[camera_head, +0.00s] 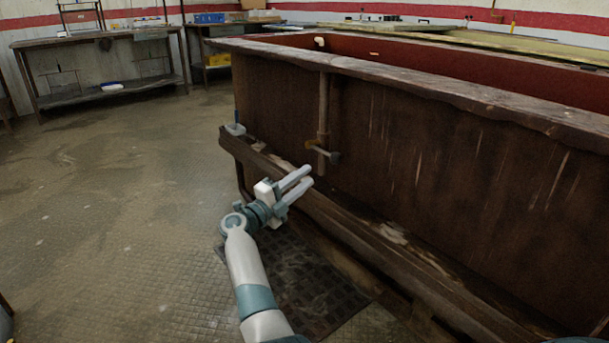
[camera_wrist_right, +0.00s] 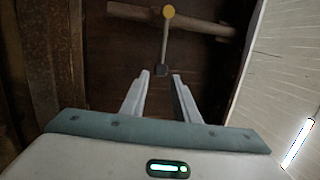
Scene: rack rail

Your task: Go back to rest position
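My right gripper (camera_head: 306,176) is open and empty. It is held in front of the long dark brown tank (camera_head: 430,160), just above the wooden rail along its lower side. In the right wrist view its two fingers (camera_wrist_right: 161,76) stand apart with nothing between them. A small handle-like fitting (camera_head: 325,153) sits on a vertical pipe on the tank side, just beyond the fingertips. The right wrist view shows a rod with a yellow round end (camera_wrist_right: 167,13) in front of the fingers, apart from them. My left gripper is not in view.
The wooden rail (camera_head: 350,226) runs along the tank's lower side, with a small blue-grey piece (camera_head: 235,129) at its far end. A dark floor grate (camera_head: 305,285) lies below my arm. A workbench (camera_head: 100,65) stands at the back left. The floor at left is clear.

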